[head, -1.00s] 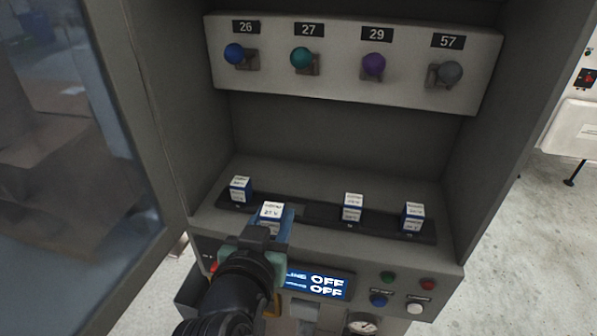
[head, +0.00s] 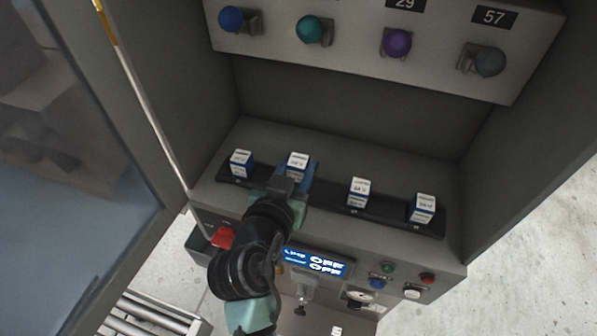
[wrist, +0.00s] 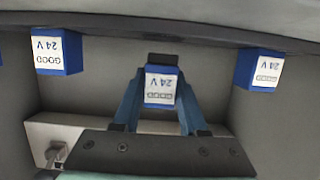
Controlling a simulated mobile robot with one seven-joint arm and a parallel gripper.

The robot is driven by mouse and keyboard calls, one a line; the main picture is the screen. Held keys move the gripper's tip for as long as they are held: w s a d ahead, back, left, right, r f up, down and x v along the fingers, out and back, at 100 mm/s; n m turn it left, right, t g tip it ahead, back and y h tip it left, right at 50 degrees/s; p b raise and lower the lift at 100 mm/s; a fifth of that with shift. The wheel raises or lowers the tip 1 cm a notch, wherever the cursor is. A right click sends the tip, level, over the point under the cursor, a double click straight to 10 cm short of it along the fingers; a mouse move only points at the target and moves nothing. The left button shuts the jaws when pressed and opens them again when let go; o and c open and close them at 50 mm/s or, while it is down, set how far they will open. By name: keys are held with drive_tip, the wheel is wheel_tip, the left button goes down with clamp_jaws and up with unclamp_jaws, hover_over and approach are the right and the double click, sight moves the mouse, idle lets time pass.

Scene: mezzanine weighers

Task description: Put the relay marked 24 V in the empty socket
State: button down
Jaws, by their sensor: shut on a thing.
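My gripper (head: 296,181) is shut on a white-topped blue relay (head: 297,162). In the wrist view the held relay (wrist: 161,86) sits between the two blue fingers, and its label reads 24 V, upside down. It is in line with the dark socket strip (head: 329,202), between the far-left relay (head: 241,163) and the relay right of it (head: 358,194). I cannot tell whether it is seated or just above the strip. Another relay (head: 424,208) stands at the right end. In the wrist view the left neighbour (wrist: 57,52) and right neighbour (wrist: 263,70) also read 24 V.
A panel (head: 350,52) with blue, teal, purple and grey knobs overhangs the shelf. The cabinet wall (head: 520,150) closes the right side, and a glass door (head: 60,190) stands open at left.

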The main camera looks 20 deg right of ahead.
drive_tip(key=shift+f, duration=1.2)
drive_tip(key=shift+f, duration=0.25)
drive_tip(key=shift+c, duration=2.2)
unclamp_jaws()
drive_tip(key=shift+r, duration=0.1)
drive_tip(key=shift+r, duration=0.1)
